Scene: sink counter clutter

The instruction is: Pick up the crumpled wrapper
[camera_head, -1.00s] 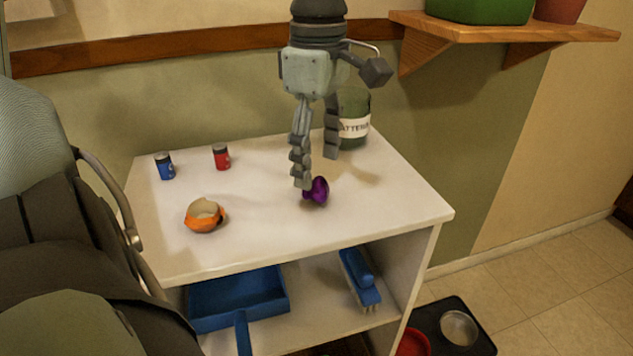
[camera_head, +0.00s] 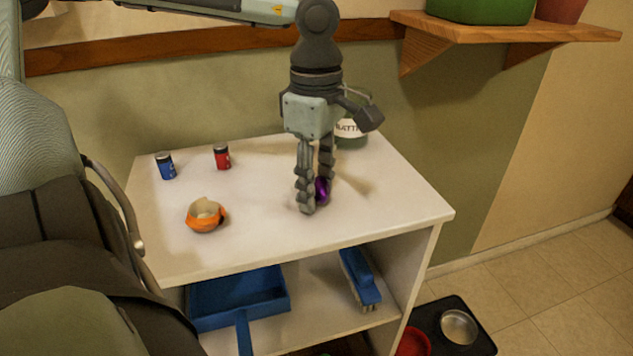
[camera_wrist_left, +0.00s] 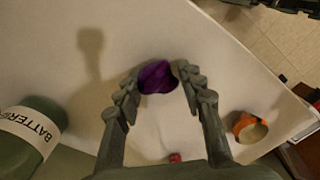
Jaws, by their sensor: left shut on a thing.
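The crumpled wrapper is a small shiny purple lump (camera_head: 322,190) on the right part of the white cabinet top (camera_head: 270,225). My left gripper (camera_head: 316,194) points down from above with its fingers around the wrapper, shut on it. In the left wrist view the wrapper (camera_wrist_left: 157,77) sits between the two fingertips (camera_wrist_left: 158,82). In the head view the near finger hides part of the wrapper. I cannot tell whether it still touches the cabinet top. My right gripper is not in view.
An orange peel-like cup (camera_head: 205,215), a blue battery (camera_head: 165,166) and a red battery (camera_head: 221,157) stand to the left. A labelled green jar (camera_head: 351,136) stands behind the gripper. A blue dustpan (camera_head: 240,297) and brush (camera_head: 360,280) lie on the shelf below.

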